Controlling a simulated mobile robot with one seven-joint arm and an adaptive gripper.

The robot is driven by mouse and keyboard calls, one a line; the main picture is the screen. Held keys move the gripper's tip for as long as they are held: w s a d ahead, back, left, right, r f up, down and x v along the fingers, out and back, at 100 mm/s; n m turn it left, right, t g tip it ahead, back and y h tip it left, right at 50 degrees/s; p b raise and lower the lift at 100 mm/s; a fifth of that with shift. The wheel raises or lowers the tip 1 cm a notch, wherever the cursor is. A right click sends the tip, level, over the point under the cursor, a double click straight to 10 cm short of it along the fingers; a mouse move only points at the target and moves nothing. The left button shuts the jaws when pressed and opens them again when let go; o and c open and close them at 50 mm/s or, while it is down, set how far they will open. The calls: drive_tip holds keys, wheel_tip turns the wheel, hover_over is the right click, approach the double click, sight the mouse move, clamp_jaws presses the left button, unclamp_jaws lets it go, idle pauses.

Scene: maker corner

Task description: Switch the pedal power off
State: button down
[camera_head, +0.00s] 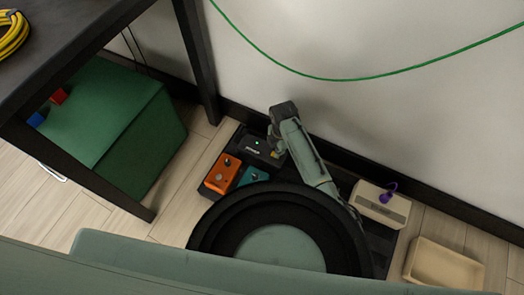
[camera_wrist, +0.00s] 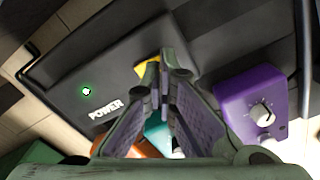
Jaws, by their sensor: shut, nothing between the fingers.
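The black power unit (camera_head: 250,147) lies at the back left of the pedalboard, against the wall. It also shows in the wrist view (camera_wrist: 60,85), with a white POWER label and a lit green light (camera_wrist: 86,91). A yellow part (camera_wrist: 148,70), which looks like its switch, is partly hidden behind my fingertips. My gripper (camera_wrist: 158,68) is shut and empty, with its tips at or very close to the yellow part; I cannot tell whether they touch. In the head view my gripper (camera_head: 275,150) is over the unit's right end.
Orange (camera_head: 215,180) and teal (camera_head: 252,176) pedals sit in front of the unit. A purple pedal (camera_wrist: 235,90) is right of my fingers in the wrist view. A cream box (camera_head: 380,209) and tan tray (camera_head: 440,265) lie right. A table (camera_head: 90,45) and green box (camera_head: 150,135) stand left.

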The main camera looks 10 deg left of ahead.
drive_tip(key=shift+s+a+f+b, duration=0.15)
drive_tip(key=shift+f+b, duration=0.85)
drive_tip(key=shift+f, duration=0.7)
drive_tip(key=shift+r, duration=0.15)
drive_tip(key=r+p, duration=0.1)
drive_tip(key=p, duration=0.2)
drive_tip(key=shift+s+r, duration=0.1)
drive_tip(key=shift+r, duration=0.3)
wheel_tip(320, 180, up, 5)
drive_tip(key=p, duration=0.5)
drive_tip(key=shift+r, duration=0.15)
